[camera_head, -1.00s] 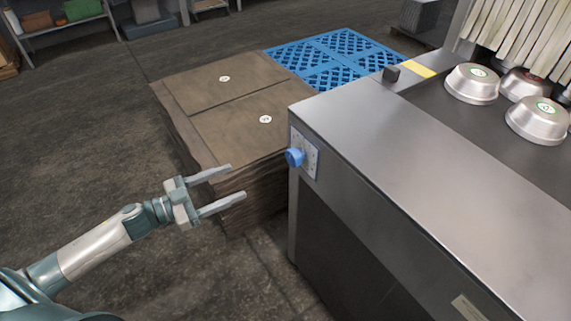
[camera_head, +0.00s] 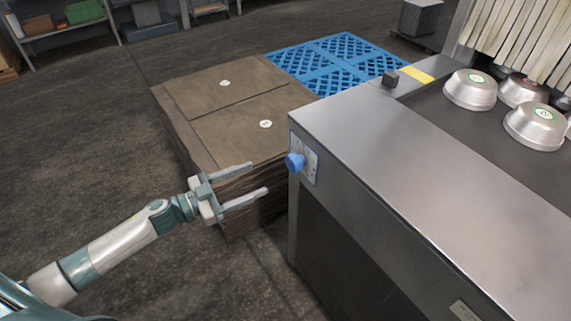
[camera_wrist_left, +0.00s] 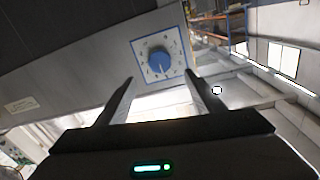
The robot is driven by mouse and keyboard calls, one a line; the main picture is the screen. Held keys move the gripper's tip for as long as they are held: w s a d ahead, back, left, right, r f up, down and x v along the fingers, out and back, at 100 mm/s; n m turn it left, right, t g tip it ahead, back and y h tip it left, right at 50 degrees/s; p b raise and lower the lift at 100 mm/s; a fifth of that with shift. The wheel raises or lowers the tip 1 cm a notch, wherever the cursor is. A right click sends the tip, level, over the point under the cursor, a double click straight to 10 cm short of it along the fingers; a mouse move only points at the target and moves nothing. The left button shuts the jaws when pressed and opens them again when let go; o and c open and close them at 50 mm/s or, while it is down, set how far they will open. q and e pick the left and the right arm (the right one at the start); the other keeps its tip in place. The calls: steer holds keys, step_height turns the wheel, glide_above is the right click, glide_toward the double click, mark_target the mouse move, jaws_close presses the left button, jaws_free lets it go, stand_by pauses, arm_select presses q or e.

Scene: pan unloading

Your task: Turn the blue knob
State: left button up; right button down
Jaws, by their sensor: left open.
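The blue knob (camera_head: 294,162) sits on a pale dial plate (camera_head: 310,165) on the near left end of the metal machine (camera_head: 400,190). My left gripper (camera_head: 260,178) is open and empty, a short gap to the left of the knob, its fingers pointing toward it. In the left wrist view the knob (camera_wrist_left: 159,62) shows face-on with its marked, blue-edged dial plate. It lies beyond the two spread fingertips (camera_wrist_left: 160,76), between their lines. My right gripper is not in view.
Stacked brown cardboard sheets (camera_head: 215,140) stand behind the gripper, left of the machine. A blue pallet (camera_head: 330,62) lies farther back. Silver pans (camera_head: 470,90) stand on the machine at the right. The floor at left is clear.

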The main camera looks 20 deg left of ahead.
mark_target(290, 165)
arm_select(q)
steer(key=p+x, duration=0.1)
steer(key=x, duration=1)
steer(key=shift+w+d+p, duration=0.1)
steer(key=shift+w+p, duration=0.1)
steer(key=shift+p, duration=0.2)
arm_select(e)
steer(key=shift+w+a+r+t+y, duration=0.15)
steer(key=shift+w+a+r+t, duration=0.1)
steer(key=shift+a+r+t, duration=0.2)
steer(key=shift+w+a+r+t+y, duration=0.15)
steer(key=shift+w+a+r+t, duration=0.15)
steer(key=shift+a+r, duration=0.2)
arm_select(q)
steer(key=c, duration=1)
